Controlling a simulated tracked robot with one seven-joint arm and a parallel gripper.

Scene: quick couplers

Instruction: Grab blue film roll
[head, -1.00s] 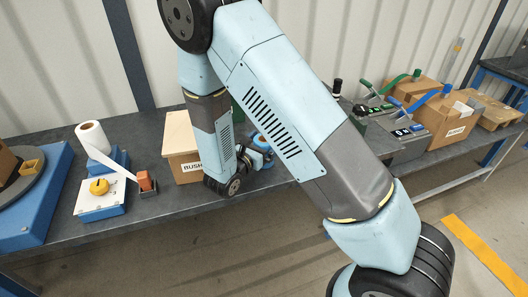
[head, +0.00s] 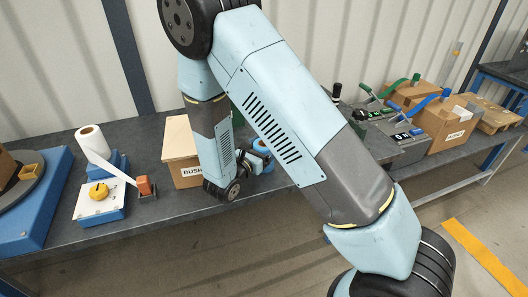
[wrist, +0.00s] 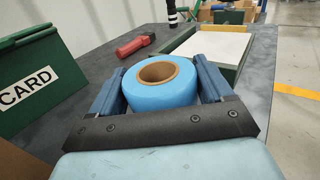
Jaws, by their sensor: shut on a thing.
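The blue film roll (wrist: 160,90) has a brown cardboard core and sits upright between the two fingers of my gripper (wrist: 158,88) in the wrist view. The fingers are shut on its sides. In the head view the blue roll (head: 262,145) shows only partly, behind my arm. My gripper (head: 258,158) is there at the bench, close to the right of the cardboard box. Whether the roll touches the bench is hidden.
A green box marked CARD (wrist: 32,85) stands left of the roll, with a red-handled tool (wrist: 135,46) and a green-edged tray (wrist: 215,47) beyond. A cardboard box marked BUSH (head: 183,150) stands left of my gripper. The bench front (head: 140,222) is clear.

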